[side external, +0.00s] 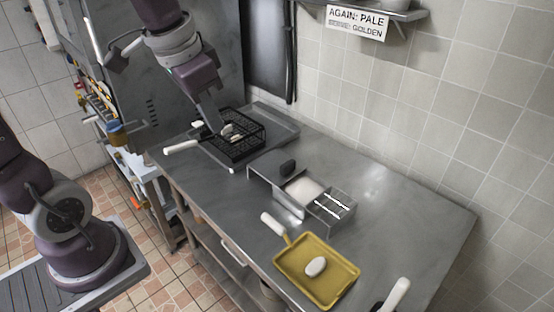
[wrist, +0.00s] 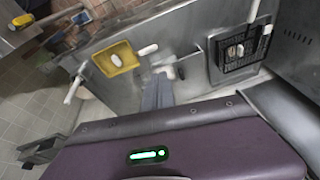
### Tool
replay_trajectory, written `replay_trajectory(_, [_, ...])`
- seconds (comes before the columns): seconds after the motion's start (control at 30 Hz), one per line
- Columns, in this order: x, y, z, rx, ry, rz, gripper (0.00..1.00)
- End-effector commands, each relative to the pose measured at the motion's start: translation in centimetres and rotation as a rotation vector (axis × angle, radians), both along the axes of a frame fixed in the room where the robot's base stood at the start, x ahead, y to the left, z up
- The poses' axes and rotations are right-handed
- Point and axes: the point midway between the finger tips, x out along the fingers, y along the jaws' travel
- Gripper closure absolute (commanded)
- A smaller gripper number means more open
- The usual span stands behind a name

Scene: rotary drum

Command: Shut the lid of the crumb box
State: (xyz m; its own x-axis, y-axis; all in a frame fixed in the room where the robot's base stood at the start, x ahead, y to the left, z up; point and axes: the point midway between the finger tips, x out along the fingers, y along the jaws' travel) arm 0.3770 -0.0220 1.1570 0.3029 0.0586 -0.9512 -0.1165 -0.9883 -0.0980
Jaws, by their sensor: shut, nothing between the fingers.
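The crumb box (side external: 290,208) is a low steel box in the middle of the bench in the side view. Its middle is open and shows pale crumbs (side external: 304,190). A steel lid (side external: 265,168) with a dark knob (side external: 287,167) sits at its left end, off the opening. My gripper (side external: 218,128) is shut and empty, over the black wire basket to the left of the box, apart from the lid. In the wrist view my fingers (wrist: 158,88) are together and partly hide the box; some pale contents (wrist: 167,72) show beside them.
The wire basket (side external: 243,150) holds pale pieces and has a white handle. A rack with white bars (side external: 333,206) adjoins the box's right end. A yellow tray (side external: 318,277) with a white piece lies in front.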

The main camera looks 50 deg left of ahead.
Motion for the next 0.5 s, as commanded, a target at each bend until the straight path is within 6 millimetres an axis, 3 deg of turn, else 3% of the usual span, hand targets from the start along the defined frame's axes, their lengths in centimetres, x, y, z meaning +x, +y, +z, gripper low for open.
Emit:
replay_trajectory(0.03, [3.2,1.3,-1.4,-0.02,0.052,-0.02,1.0])
replay_trajectory(0.1, [7.3,3.1,-3.7,-0.069,0.099,-0.065,1.0])
replay_trajectory(0.3, [16.8,10.4,-12.2,-0.32,0.089,-0.132,1.0])
replay_trajectory(0.4, [19.5,14.3,-16.0,-0.442,0.018,-0.117,1.0])
replay_trajectory(0.5, [20.9,17.3,-18.6,-0.519,-0.052,-0.091,1.0])
